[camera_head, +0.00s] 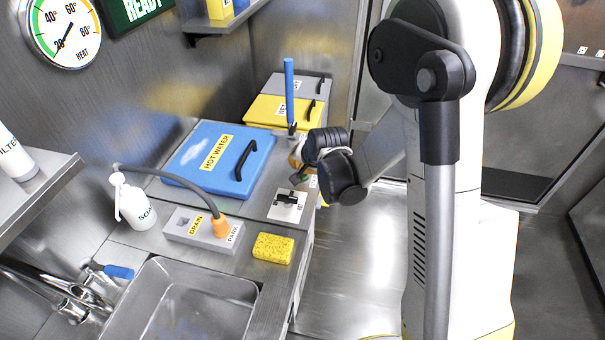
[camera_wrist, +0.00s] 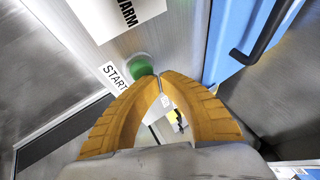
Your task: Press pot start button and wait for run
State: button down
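The green start button (camera_wrist: 141,65) sits on a grey panel beside a white START label (camera_wrist: 115,79) in the wrist view. My gripper (camera_wrist: 160,76) has its two orange fingers brought together at the tips, with nothing between them. The tips are right by the button's lower right edge; I cannot tell whether they touch it. In the head view my gripper (camera_head: 296,162) is at the front edge of the counter, partly hidden by my wrist. The blue HOT WATER lid (camera_head: 219,157) is closed; its blue edge also shows in the wrist view (camera_wrist: 232,45).
A switch plate (camera_head: 287,206), a DRAIN/PARK block (camera_head: 188,230) with a hose, a yellow sponge (camera_head: 273,248), a soap bottle (camera_head: 138,208) and a sink (camera_head: 180,300) are nearby. A blue upright handle (camera_head: 289,90) stands behind my gripper. A HEAT dial and green READY sign (camera_head: 130,10) hang on the wall.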

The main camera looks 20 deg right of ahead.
jog(key=shift+f+b, duration=0.45)
jog(key=shift+f, duration=0.05)
jog(key=shift+r, duration=0.15)
dwell(0.5)
jog(key=shift+r+p, duration=0.65)
jog(key=shift+r, duration=0.15)
jog(key=shift+r+p, duration=1.8)
jog(key=shift+r, duration=0.75)
